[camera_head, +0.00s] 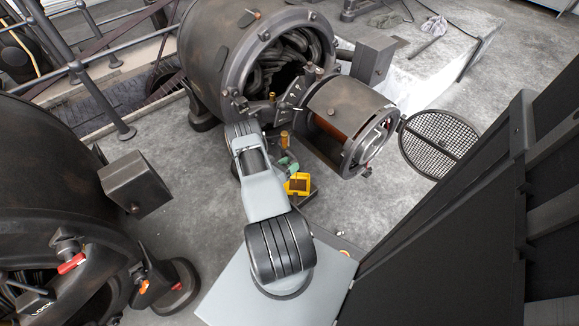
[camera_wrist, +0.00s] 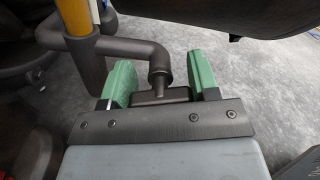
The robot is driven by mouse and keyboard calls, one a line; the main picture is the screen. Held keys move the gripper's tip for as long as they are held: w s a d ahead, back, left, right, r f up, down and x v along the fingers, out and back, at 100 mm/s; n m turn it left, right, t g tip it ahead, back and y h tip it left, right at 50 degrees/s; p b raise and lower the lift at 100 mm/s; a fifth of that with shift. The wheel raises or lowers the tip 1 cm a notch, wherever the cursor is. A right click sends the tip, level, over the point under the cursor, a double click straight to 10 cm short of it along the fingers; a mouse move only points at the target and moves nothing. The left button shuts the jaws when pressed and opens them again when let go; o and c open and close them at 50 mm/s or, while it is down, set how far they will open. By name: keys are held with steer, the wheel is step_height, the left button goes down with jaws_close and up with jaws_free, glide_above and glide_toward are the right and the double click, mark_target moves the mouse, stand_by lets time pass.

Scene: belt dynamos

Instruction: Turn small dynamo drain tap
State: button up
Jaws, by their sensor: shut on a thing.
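In the wrist view, the drain tap (camera_wrist: 158,76) is a dark pipe elbow with a short stem and a dark block at its lower end. My gripper (camera_wrist: 160,88) has its two green pads on either side of that block and is shut on it. Contact at the pad faces is partly hidden by the gripper's front plate. In the head view, the green pads of my gripper (camera_head: 287,165) show low beside the small dynamo (camera_head: 345,105), a dark drum with a copper-coloured band. The tap is hard to make out there.
A yellow open box (camera_head: 298,184) stands on the floor close to my gripper, near a brass cylinder (camera_head: 284,138). A larger dynamo (camera_head: 215,50) rises behind. A round mesh cover (camera_head: 440,140) is at the right.

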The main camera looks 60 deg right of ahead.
steer(key=shift+n+b, duration=0.3)
steer(key=shift+n, duration=0.5)
steer(key=o, duration=0.9)
steer(key=p+v, duration=0.2)
steer(key=v, duration=1.1)
steer(key=shift+w+a+p, duration=0.2)
steer(key=shift+a+p, duration=0.15)
steer(key=shift+p, duration=0.05)
